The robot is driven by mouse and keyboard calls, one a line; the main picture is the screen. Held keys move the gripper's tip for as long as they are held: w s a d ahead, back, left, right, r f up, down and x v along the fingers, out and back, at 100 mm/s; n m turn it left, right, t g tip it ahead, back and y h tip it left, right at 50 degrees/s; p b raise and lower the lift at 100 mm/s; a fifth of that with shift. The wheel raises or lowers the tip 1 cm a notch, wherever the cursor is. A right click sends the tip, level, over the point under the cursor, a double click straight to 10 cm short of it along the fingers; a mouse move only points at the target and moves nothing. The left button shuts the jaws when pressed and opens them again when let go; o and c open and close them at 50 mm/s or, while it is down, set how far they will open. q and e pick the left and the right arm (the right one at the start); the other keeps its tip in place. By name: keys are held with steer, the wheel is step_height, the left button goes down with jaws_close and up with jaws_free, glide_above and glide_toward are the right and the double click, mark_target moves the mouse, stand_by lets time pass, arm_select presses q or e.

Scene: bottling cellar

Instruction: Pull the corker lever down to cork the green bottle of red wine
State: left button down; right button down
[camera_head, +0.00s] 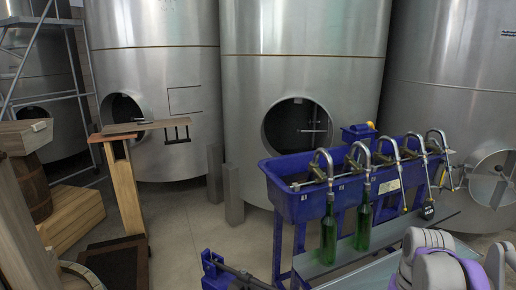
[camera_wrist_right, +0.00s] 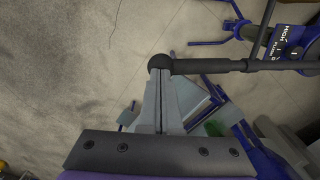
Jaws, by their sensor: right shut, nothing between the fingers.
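The corker, a blue frame (camera_head: 212,262) with a dark lever, shows at the bottom of the head view. In the right wrist view its lever bar (camera_wrist_right: 215,66) runs nearly level to a black ball knob (camera_wrist_right: 159,63) at its left end. My right gripper (camera_wrist_right: 159,75) is shut and empty, its fingertips right at the knob; I cannot tell whether they touch it. A patch of green glass (camera_wrist_right: 214,128) shows right of the fingers, too little to tell which bottle. Two green bottles (camera_head: 328,236) (camera_head: 364,222) stand under the filler spouts. My left gripper is out of view.
A blue filler trough (camera_head: 300,204) with several curved spouts stands right of the corker. A wooden stand (camera_head: 125,190) and a wooden crate (camera_head: 75,220) are at the left. Steel tanks (camera_head: 300,110) line the back. Bare floor (camera_head: 195,225) lies between stand and filler.

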steer(key=shift+f+b, duration=0.7)
steer(key=shift+f, duration=0.7)
steer(key=shift+f, duration=0.1)
steer(key=shift+d+f+b, duration=0.1)
steer(key=shift+f+b, duration=0.5)
steer(key=shift+f, duration=0.45)
steer(key=shift+r, duration=0.1)
step_height(320, 180, up, 9)
steer(key=p, duration=0.7)
steer(key=shift+s, duration=0.1)
